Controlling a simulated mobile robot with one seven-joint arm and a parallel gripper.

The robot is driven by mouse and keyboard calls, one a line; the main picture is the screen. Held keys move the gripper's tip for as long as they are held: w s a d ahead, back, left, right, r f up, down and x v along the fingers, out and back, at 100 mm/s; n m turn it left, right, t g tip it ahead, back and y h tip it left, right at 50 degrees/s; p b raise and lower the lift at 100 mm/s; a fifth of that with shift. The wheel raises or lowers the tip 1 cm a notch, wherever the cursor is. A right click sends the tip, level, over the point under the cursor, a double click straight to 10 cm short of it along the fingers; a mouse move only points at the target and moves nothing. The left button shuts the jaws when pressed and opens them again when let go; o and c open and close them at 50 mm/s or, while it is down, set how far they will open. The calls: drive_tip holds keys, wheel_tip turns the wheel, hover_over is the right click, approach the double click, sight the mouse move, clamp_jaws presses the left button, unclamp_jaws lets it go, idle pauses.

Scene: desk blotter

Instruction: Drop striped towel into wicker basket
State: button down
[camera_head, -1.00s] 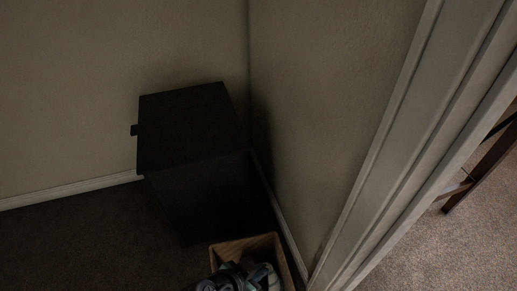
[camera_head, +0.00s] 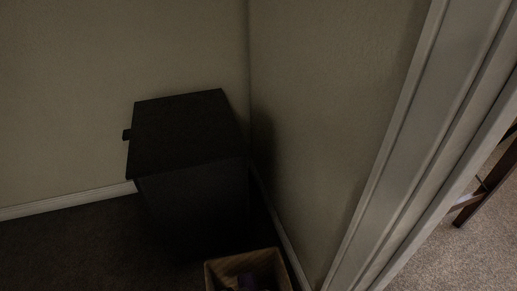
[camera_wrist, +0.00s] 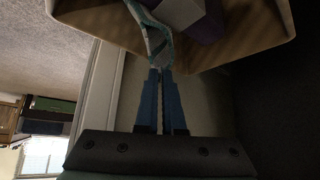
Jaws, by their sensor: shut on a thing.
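The wicker basket (camera_head: 222,276) is a tan open box at the bottom edge of the head view, cut off by the frame. Its tan wall also fills the top of the wrist view (camera_wrist: 96,15). My gripper (camera_wrist: 161,72), with blue fingers, is shut on the striped towel (camera_wrist: 153,38), a small white and teal cloth bunched at the fingertips. The towel shows against the basket's opening; I cannot tell whether it touches the basket. Neither my gripper nor the towel can be made out in the head view.
A dark box-like cabinet (camera_head: 188,135) stands in the corner behind the basket. A wall and white door frame (camera_head: 395,150) are close on the right. Purple and pale items (camera_wrist: 207,22) lie in the basket. Dark carpet (camera_head: 75,250) is clear at left.

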unclamp_jaws()
idle(0.9)
drive_tip(key=shift+r, duration=0.15)
wheel_tip(320, 180, up, 6)
drive_tip(key=s+a+g+y+p, duration=0.1)
drive_tip(key=g+y+p, duration=0.2)
drive_tip(key=p, duration=1)
drive_tip(key=shift+s+a, duration=0.25)
drive_tip(key=shift+s, duration=0.1)
drive_tip(key=shift+f, duration=0.2)
